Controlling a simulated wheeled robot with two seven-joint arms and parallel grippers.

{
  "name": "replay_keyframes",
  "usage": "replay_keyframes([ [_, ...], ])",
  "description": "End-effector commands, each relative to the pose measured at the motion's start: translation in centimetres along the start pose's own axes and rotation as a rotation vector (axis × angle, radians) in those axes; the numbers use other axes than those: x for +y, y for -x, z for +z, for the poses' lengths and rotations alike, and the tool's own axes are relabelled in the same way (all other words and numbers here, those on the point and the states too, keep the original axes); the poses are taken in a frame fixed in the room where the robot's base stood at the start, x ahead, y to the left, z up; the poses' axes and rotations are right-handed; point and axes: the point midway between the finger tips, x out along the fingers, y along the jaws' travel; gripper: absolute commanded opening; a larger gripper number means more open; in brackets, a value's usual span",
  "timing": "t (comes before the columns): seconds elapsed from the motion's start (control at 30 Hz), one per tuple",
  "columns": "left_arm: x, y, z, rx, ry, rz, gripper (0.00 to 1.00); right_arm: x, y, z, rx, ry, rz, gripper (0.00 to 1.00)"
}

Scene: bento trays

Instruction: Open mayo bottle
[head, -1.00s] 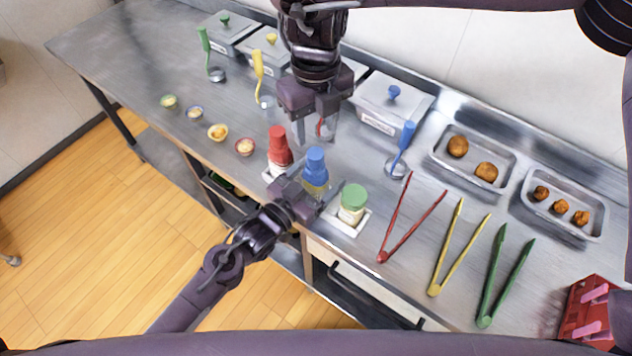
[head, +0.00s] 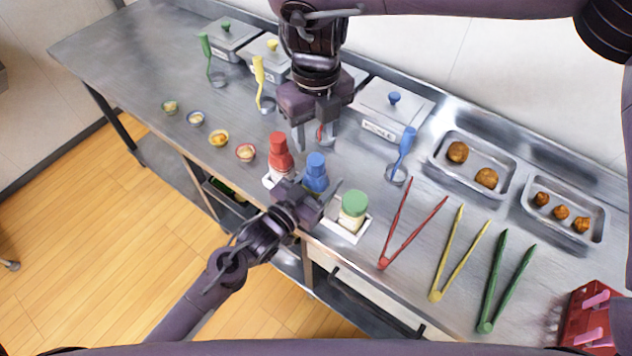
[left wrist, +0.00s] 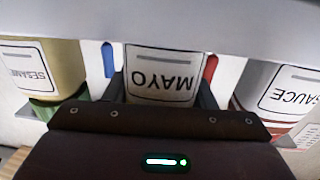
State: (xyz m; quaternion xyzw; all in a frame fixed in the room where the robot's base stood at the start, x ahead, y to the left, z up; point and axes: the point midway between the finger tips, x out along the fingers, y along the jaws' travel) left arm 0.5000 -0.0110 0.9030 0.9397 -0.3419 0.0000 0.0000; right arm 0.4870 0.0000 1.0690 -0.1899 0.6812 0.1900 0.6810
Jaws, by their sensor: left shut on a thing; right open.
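The mayo bottle, with a blue cap (head: 316,166), stands upright in the row of bottles near the table's front edge. My left gripper (head: 318,194) is shut on its body, below the cap. In the left wrist view, the mayo bottle's MAYO label (left wrist: 162,76) shows upside down between the fingers; its cap is not visible there. My right gripper (head: 314,140) is open and empty, pointing down above the table behind the red-capped and blue-capped bottles. It is apart from the blue cap.
A red-capped bottle (head: 280,148) stands close left of the mayo, and a green-capped bottle (head: 354,208) close right. Red tongs (head: 410,232) lie farther right. Small bowls (head: 218,138) line the left front. Lidded containers (head: 390,108) stand at the back.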

Motion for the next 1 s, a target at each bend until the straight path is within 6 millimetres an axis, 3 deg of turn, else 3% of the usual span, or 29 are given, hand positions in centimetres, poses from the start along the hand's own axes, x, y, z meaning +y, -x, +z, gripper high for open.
replay_keyframes([
  [0.13,-0.02,0.02,0.03,-0.001,0.0,0.0,0.09,0.0,0.0,0.0,0.0,-0.095,0.0,0.47],
  [0.27,-0.03,0.02,0.03,-0.001,0.0,-0.001,0.09,0.0,0.0,0.0,0.0,-0.31,0.0,0.47],
  [1.0,-0.04,0.02,0.05,-0.001,0.0,-0.001,0.09,0.0,-0.02,0.0,0.001,-1.992,0.0,0.47],
])
